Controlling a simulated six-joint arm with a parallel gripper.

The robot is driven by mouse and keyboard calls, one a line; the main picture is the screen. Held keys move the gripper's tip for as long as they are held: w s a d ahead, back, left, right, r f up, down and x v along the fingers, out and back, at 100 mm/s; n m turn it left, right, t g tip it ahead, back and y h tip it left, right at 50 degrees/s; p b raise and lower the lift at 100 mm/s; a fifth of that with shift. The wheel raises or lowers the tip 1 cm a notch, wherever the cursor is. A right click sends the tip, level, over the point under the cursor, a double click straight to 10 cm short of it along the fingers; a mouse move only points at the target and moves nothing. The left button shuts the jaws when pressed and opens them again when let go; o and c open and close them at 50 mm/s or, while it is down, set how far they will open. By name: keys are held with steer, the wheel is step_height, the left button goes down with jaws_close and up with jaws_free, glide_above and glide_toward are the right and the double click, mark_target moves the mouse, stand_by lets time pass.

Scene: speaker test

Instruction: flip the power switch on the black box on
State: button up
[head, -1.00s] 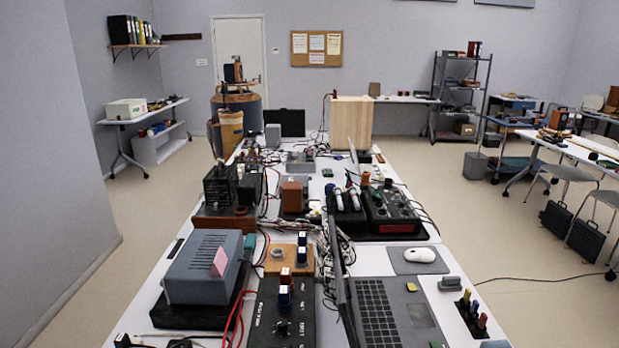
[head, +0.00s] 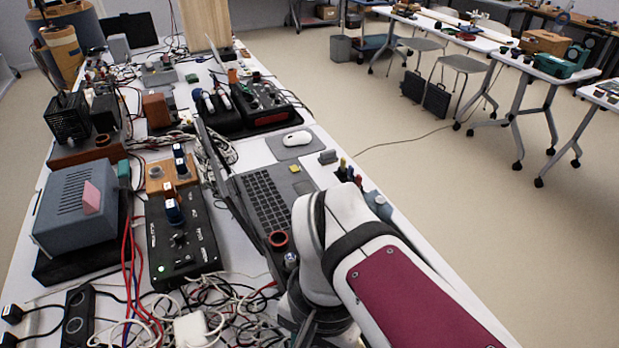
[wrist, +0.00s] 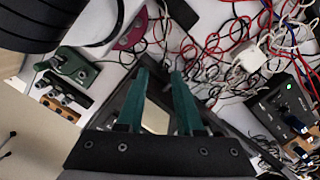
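A black box (head: 187,255) with knobs, white lettering and a small lit green light lies left of the laptop in the head view. It also shows at the right edge of the wrist view (wrist: 268,108), with its green light. Which part is the power switch, and its position, I cannot make out. My gripper (wrist: 160,74) has two teal fingers spread apart with nothing between them. It is well to the left of the black box in the wrist view, not touching it. In the head view my arm enters from lower right and the fingertips are not clear.
An open laptop (head: 262,203) lies between the black box and the table's right edge. Tangled cables and a white adapter (head: 190,329) lie in front of the box. A grey device (head: 80,205) stands to its left, and a wooden block with knobs (head: 158,174) behind it.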

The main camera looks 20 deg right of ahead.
steer(key=w+d+r+m, duration=0.1)
steer(key=d+r+m, duration=0.1)
steer(key=m, duration=0.2)
steer(key=d+r+m, duration=0.2)
steer(key=m, duration=0.1)
steer(key=w+d+r+m+g, duration=0.1)
steer(key=d+r+m, duration=0.1)
steer(key=m, duration=0.2)
steer(key=shift+w+d+r+m+h, duration=0.1)
steer(key=shift+w+d+m+h, duration=0.2)
steer(key=shift+h, duration=0.1)
steer(key=c, duration=0.5)
steer(key=d+r+m, duration=0.2)
steer(key=m, duration=0.2)
steer(key=d+r+m+g, duration=0.1)
steer(key=d+r+m, duration=0.1)
steer(key=m, duration=0.3)
steer(key=w+d+r+m, duration=0.1)
steer(key=d+r+m, duration=0.1)
steer(key=m, duration=0.3)
steer(key=shift+d, duration=0.25)
jaws_close()
steer(key=x, duration=1.3)
steer(key=shift+w+a+f, duration=0.1)
steer(key=shift+w+a, duration=0.15)
steer(key=shift+a, duration=0.05)
steer(key=shift+f, duration=0.4)
steer(key=shift+a+f, duration=0.2)
steer(key=shift+f, duration=0.1)
